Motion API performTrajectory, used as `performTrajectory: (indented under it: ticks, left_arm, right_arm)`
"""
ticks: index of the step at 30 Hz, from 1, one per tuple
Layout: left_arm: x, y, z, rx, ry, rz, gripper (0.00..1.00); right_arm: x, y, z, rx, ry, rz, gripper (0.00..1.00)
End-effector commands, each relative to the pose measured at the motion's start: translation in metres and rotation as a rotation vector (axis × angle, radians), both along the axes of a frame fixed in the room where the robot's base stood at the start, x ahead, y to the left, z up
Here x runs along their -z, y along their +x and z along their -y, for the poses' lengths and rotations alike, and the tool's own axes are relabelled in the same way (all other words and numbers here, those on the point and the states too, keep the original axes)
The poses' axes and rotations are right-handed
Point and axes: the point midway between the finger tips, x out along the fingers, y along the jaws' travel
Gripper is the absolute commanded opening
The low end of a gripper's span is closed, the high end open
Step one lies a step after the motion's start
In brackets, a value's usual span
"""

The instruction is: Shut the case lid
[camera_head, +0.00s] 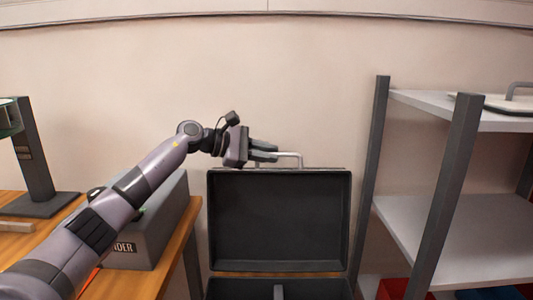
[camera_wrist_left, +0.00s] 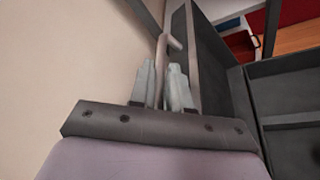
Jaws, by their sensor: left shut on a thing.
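The dark case stands open in the head view, its lid (camera_head: 280,222) raised upright and its base (camera_head: 315,289) at the bottom edge of the picture. A light metal handle (camera_head: 291,154) sits on the lid's top edge. My left gripper (camera_head: 272,151) is at the left part of this handle. In the left wrist view the fingers (camera_wrist_left: 161,85) are closed around the handle bar (camera_wrist_left: 162,52), beside the lid (camera_wrist_left: 208,62). The case base (camera_wrist_left: 285,110) shows at the right there. My right gripper is in neither view.
A shelf unit with dark posts (camera_head: 453,170) and light boards (camera_head: 440,223) stands right of the case. A wooden table (camera_head: 172,257) with a grey box (camera_head: 150,235) and a dark stand (camera_head: 38,160) is at the left. The wall is close behind the lid.

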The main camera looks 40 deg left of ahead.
Motion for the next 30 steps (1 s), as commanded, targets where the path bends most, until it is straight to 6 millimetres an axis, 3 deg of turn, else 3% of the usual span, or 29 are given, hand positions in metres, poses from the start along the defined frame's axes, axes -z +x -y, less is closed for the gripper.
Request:
performTrajectory:
  ticks: [8,14,23,30]
  left_arm:
    - [-0.001,-0.008,0.006,0.001,0.002,0.0,0.0]
    - [-0.004,-0.025,0.02,0.002,0.005,-0.001,0.0]
    - [-0.006,-0.066,0.055,0.003,0.007,-0.005,0.0]
    - [-0.001,-0.098,0.083,0.003,0.03,0.014,0.0]
  right_arm:
    - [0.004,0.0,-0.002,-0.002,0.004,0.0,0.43]
    - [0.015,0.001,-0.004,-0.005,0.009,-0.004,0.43]
    - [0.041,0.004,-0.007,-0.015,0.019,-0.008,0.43]
    - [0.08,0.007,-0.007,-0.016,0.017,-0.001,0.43]
